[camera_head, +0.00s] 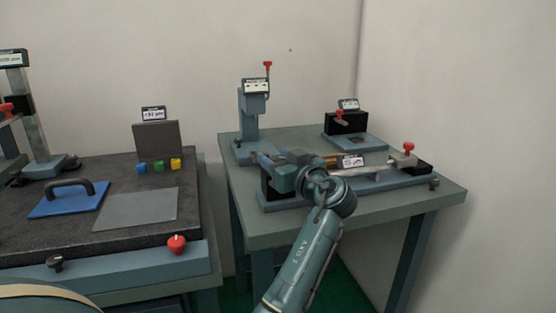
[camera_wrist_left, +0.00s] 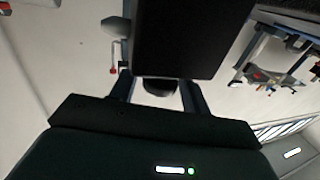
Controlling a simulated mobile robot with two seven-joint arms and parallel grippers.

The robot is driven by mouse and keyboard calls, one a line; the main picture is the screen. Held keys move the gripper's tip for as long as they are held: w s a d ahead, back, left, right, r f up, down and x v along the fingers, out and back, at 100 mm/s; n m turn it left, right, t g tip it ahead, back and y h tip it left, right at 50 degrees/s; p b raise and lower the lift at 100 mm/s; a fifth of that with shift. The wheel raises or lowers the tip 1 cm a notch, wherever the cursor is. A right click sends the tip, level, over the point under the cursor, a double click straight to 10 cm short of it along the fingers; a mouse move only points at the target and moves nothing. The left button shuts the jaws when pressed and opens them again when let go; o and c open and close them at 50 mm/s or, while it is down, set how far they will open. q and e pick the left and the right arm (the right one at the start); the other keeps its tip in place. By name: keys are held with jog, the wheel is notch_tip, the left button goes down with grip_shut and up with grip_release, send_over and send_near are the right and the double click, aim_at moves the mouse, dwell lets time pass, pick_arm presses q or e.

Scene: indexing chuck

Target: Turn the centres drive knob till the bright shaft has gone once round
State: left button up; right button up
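The bench centres (camera_head: 400,182) stand on the right table, with the bright shaft (camera_head: 375,160) lying across them behind a small label. My left arm reaches in from below, and my left gripper (camera_head: 270,160) is at their left end. In the left wrist view the two fingers (camera_wrist_left: 159,92) stand apart, one on each side of a dark round knob (camera_wrist_left: 160,88), probably the drive knob. Gaps show between the knob and both fingers. A black block (camera_wrist_left: 180,40) fills the view beyond it. The head view hides the knob. My right gripper is out of view.
Behind the centres stand a gauge stand (camera_head: 254,110) with a red-topped lever and a black block device (camera_head: 346,123). The left table holds a dark plate (camera_head: 60,225), a blue handled block (camera_head: 68,199) and small coloured cubes (camera_head: 158,166). A gap separates the tables.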

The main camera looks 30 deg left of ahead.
pick_arm(q)
jog(key=shift+o, duration=0.4)
jog(key=shift+d, duration=0.1)
jog(key=shift+s+d, duration=0.15)
jog(key=shift+d, duration=0.15)
jog(key=b+v, duration=0.1)
jog(key=v, duration=1.1)
jog(key=shift+s+d, duration=0.15)
